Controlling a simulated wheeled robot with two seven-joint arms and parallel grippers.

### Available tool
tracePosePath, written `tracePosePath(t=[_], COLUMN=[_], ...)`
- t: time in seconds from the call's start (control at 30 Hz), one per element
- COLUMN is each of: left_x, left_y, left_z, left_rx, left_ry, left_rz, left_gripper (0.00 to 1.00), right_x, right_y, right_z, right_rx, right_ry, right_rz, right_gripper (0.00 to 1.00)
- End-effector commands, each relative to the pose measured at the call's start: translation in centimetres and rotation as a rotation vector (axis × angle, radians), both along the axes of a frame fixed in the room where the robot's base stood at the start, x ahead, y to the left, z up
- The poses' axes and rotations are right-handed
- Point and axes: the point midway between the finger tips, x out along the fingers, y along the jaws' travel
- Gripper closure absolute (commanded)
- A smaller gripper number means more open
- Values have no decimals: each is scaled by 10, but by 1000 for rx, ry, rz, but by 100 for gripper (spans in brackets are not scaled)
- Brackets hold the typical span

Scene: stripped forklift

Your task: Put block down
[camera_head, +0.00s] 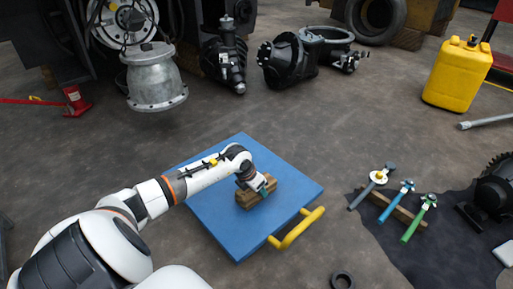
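A brown wooden block (252,199) is on the blue board (220,215), near its middle. The board lies on the floor and has a yellow handle (298,229) at its right front side. My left arm comes in from the left, and my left gripper (262,187) is at the top of the block, touching or very close to it. The fingers are small and partly hidden by the wrist, so I cannot tell whether they grip the block. The block appears to rest on the board, though a small gap is hard to rule out.
A dark mat (400,250) at right holds several tools with coloured handles on a wooden strip (393,207). A black ring (342,280) lies in front. A yellow canister (457,72) and black machine parts (288,62) stand behind. Bare floor surrounds the board.

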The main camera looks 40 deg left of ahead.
Motion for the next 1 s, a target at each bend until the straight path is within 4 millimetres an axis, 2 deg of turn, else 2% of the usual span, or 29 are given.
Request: tracePosePath(t=[0.1, 0.13, 0.23, 0.5, 0.63, 0.77, 0.93, 0.97, 1.0], left_x=[0, 0, 0, 0, -2, -8, -21, -23, -26], left_y=[0, 0, 0, 0, 0, 1, 2, 3, 3], left_z=[-2, -2, -2, -1, 7, 25, 58, 64, 71], left_rx=[0, 0, 0, 0, 0, 1, 3, 3, 2], left_ry=[-1, 1, 1, 0, 0, 1, 0, 1, 1], left_rz=[0, 0, 0, 0, -1, -2, -3, -1, -1], left_gripper=[75, 41, 24, 24, 24, 24, 24, 24, 24], right_x=[0, 0, 0, 0, 0, 0, -1, 3, 15], right_y=[0, 0, 0, 0, 0, 0, 0, 0, -1], right_z=[-1, -1, -1, 0, 6, 22, 51, 52, 47], right_rx=[0, 0, -1, -1, -1, 0, 0, 2, 3], right_ry=[-1, -1, -1, -1, -1, -1, -4, 6, 44], right_rz=[0, 0, 0, 0, 0, 0, 0, 0, 1], right_gripper=[64, 64, 64, 64, 64, 64, 64, 64, 64])
